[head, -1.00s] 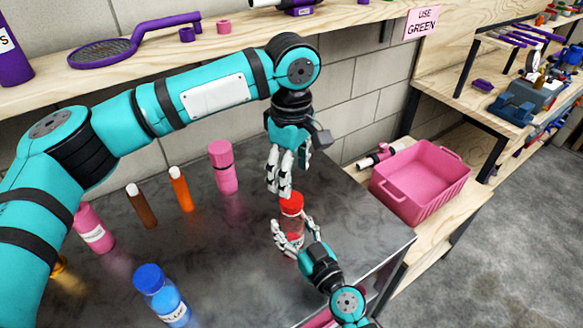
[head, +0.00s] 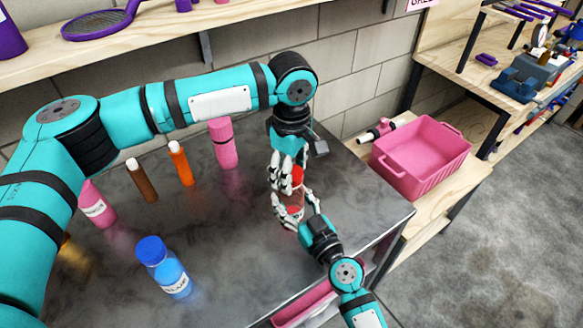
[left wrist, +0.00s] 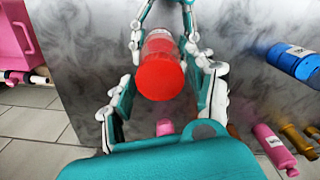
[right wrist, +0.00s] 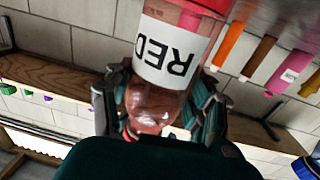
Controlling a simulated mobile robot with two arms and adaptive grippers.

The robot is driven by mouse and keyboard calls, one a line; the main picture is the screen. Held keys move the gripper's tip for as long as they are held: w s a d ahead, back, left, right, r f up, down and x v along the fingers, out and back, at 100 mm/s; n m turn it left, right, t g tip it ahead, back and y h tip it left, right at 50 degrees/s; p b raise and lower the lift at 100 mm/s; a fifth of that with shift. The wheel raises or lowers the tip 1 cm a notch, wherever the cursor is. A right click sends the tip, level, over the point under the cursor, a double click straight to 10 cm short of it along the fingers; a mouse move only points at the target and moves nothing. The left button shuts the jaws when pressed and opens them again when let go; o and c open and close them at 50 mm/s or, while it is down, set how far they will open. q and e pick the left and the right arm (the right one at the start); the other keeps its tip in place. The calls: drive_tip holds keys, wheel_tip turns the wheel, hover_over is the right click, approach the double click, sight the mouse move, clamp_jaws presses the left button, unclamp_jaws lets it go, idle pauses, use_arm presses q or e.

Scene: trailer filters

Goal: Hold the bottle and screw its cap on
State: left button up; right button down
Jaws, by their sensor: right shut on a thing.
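The clear bottle (head: 292,208) stands upright near the bench's right edge with the red cap (head: 297,178) at its top. My right gripper (head: 290,208) is shut around the bottle's body from the front. In the right wrist view the bottle's label (right wrist: 165,52) reads RED upside down. My left gripper (head: 285,182) reaches down from above. In the left wrist view its fingers lie on both sides of the cap (left wrist: 160,82), with gaps showing. The cap hides the bottle's neck, so I cannot tell how it sits on the thread.
A blue-capped bottle (head: 163,268), a pink bottle (head: 97,204), a brown tube (head: 142,181), an orange tube (head: 181,164) and a pink container (head: 224,145) stand on the metal bench. A pink bin (head: 420,160) stands on the lower wooden shelf at right.

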use_arm(q)
drive_tip(key=c, duration=1)
drive_tip(key=m, duration=1.4)
drive_tip(key=shift+m, duration=0.3)
drive_tip(key=m, duration=0.4)
drive_tip(key=shift+m, duration=0.3)
drive_tip(key=m, duration=0.6)
drive_tip(key=shift+m, duration=0.4)
drive_tip(key=m, duration=0.8)
drive_tip(key=shift+m, duration=0.4)
drive_tip(key=m, duration=0.5)
drive_tip(key=shift+f+m, duration=0.1)
drive_tip(key=shift+m, duration=0.3)
drive_tip(key=o, duration=1.4)
wheel_tip(320, 180, up, 12)
drive_tip(key=shift+r, duration=0.1)
